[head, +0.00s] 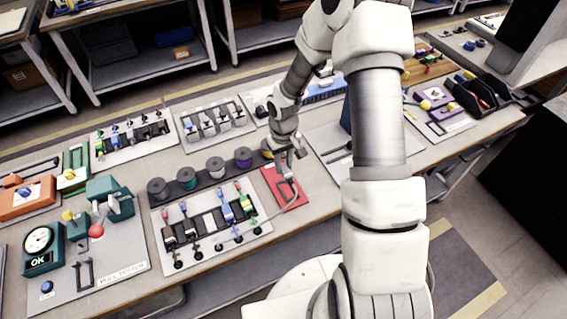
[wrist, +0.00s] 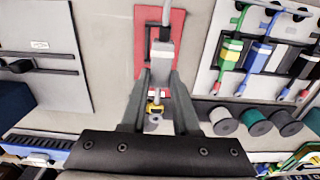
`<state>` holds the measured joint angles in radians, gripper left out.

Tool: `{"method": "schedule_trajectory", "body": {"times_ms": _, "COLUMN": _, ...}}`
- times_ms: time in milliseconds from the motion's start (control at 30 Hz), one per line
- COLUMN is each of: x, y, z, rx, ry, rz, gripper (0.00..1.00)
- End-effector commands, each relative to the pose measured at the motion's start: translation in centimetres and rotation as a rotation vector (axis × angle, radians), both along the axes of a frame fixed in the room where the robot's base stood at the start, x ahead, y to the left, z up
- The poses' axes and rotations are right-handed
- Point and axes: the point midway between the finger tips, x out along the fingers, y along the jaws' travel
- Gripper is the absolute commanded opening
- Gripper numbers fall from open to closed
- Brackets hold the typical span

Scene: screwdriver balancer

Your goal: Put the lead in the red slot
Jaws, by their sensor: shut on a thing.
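My gripper (wrist: 160,75) is shut on a pale grey block-shaped end of the lead (wrist: 161,52), held between its fingertips. The lead's thin grey cable (wrist: 166,12) runs on from that block toward the top of the wrist view. In the head view my gripper (head: 292,152) is over the far end of the red plate (head: 278,180), and the grey cable (head: 292,190) curves down across it. The red plate also shows behind the fingers in the wrist view (wrist: 176,20), with a dark slot outline (wrist: 148,40) partly hidden by the held block. Whether the block touches the plate is unclear.
A board with coloured clips and black-ended leads (head: 205,228) lies left of the red plate. A row of spools (head: 215,167) stands behind it. A pull tester (head: 85,270) is at the left. A light panel (head: 325,142) lies right of the gripper.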

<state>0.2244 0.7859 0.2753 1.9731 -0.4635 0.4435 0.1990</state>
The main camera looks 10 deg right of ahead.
Motion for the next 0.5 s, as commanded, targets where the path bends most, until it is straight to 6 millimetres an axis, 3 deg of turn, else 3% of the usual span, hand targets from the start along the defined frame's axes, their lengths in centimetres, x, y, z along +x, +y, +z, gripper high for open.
{"method": "schedule_trajectory", "body": {"times_ms": 267, "x": 0.1, "y": 0.0, "z": -0.3, "rx": 0.0, "ry": 0.0, "rz": -0.001, "gripper": 0.0}}
{"method": "schedule_trajectory", "body": {"times_ms": 500, "x": 0.1, "y": 0.0, "z": -2.2, "rx": 0.0, "ry": 0.0, "rz": -0.001, "gripper": 0.0}}
